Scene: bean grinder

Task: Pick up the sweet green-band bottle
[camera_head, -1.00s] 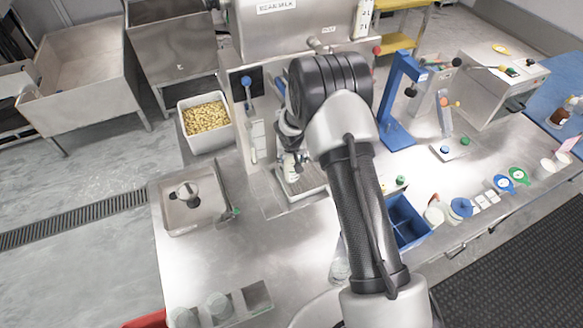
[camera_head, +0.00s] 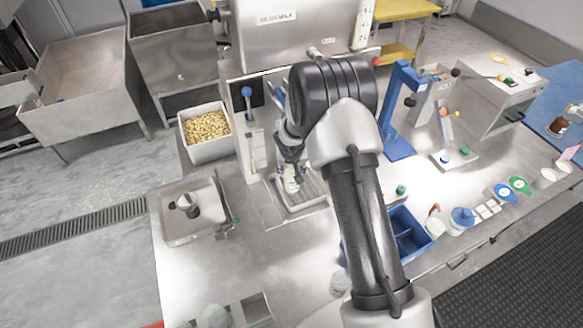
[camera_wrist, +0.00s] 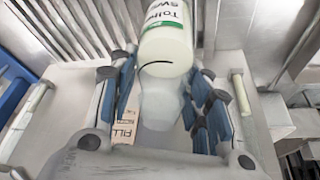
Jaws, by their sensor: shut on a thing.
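The sweet green-band bottle (camera_wrist: 166,48) is white, with a green band and a label partly reading "SWE". It lies between the fingers of my gripper (camera_wrist: 160,78) in the wrist view, and the gripper is shut on it. In the head view the bottle (camera_head: 291,184) is small and white below my gripper (camera_head: 290,158), over the shallow metal tray (camera_head: 318,190) in front of the steel machine. I cannot tell whether its base touches the tray. My arm hides part of the area to its right.
A blue stand (camera_head: 396,110) and a blue divided bin (camera_head: 425,243) stand to the right of my arm. A steel pan (camera_head: 168,232) is on the left, with a tub of beans (camera_head: 205,148) behind it. The steel tabletop (camera_head: 265,265) is mostly clear at front centre.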

